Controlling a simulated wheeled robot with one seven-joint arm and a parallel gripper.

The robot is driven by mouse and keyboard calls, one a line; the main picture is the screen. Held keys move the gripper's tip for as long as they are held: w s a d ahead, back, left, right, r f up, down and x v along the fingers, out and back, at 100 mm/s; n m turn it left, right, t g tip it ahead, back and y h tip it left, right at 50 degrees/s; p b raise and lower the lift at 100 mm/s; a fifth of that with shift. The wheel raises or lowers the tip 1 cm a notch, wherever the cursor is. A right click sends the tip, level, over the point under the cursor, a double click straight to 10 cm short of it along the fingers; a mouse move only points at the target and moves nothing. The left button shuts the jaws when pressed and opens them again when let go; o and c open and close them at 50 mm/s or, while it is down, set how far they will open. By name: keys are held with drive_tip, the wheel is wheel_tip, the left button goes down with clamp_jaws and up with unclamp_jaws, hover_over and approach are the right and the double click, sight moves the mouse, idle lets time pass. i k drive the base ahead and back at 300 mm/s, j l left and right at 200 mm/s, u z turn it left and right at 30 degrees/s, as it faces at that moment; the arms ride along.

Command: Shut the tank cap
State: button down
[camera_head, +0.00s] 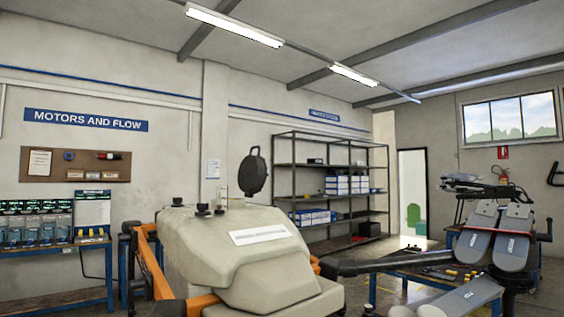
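The beige spray tank (200,245) of the drone fills the lower middle of the view, with a white label on its sloping front. Small black fittings (203,209) sit on the tank top to the left of the cap. My gripper does not show in this view, and nothing touches the cap.
Orange frame parts (150,262) flank the tank on the left. A dark drone arm (395,262) reaches right towards grey rounded pieces (513,250). A metal shelf (330,180) and a workbench (60,255) stand behind. The air around the cap is clear.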

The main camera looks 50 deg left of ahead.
sight(252, 174)
drive_tip(key=i+u, duration=0.25)
drive_tip(key=i, duration=0.2)
drive_tip(key=i+l+u, duration=0.25)
drive_tip(key=i, duration=0.15)
drive_tip(key=i+u, duration=0.25)
drive_tip(key=i, duration=0.15)
